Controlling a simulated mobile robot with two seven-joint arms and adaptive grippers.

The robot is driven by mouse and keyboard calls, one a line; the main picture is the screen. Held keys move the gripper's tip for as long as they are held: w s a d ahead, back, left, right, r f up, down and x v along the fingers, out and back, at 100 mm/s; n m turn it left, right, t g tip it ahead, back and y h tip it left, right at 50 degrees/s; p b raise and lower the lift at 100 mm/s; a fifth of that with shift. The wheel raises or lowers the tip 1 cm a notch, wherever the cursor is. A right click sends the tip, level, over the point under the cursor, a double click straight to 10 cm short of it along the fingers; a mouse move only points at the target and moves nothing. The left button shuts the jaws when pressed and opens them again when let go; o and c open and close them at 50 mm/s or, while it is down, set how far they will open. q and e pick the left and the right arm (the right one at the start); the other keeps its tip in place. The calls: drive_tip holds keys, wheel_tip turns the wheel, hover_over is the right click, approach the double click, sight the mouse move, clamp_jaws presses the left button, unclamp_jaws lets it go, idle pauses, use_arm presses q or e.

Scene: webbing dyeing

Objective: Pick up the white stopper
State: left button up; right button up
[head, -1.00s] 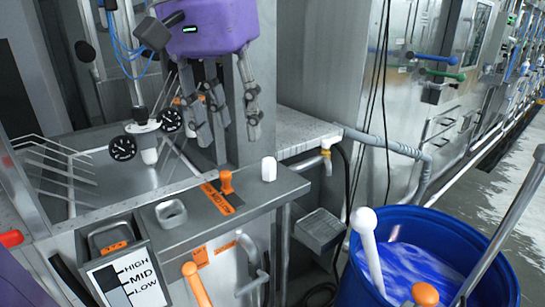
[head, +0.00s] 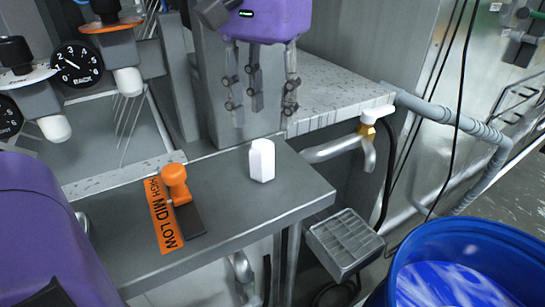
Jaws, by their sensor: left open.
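The white stopper (head: 262,163) stands upright on the grey metal ledge (head: 240,208), near its back edge. It is a small faceted block and nothing touches it. My left gripper (head: 262,108) is purple with grey jointed fingers. It hangs fingers down at the top middle, open and empty. Its fingertips appear just above the stopper in the picture, with a gap between; how far they are in depth I cannot tell. My right gripper is not in view.
An orange-knobbed slider (head: 174,180) with an orange HIGH MID LOW label stands left of the stopper. Gauges (head: 76,62) are at upper left. A metal pipe (head: 345,150) and a blue barrel (head: 455,245) of blue liquid are to the right.

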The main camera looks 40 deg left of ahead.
sight(266, 145)
use_arm(q)
drive_tip(key=shift+s+d+f, duration=0.1)
drive_tip(key=shift+s+f, duration=0.1)
drive_tip(key=shift+f, duration=0.3)
drive_tip(key=shift+s+d+f, duration=0.1)
drive_tip(key=shift+s+f, duration=0.15)
drive_tip(key=shift+f, duration=0.65)
wheel_tip(266, 145, down, 4)
drive_tip(key=shift+s+r+b, duration=0.1)
drive_tip(key=shift+r+b, duration=0.05)
drive_tip(key=shift+b, duration=0.25)
drive_tip(key=shift+f, duration=0.3)
clamp_jaws()
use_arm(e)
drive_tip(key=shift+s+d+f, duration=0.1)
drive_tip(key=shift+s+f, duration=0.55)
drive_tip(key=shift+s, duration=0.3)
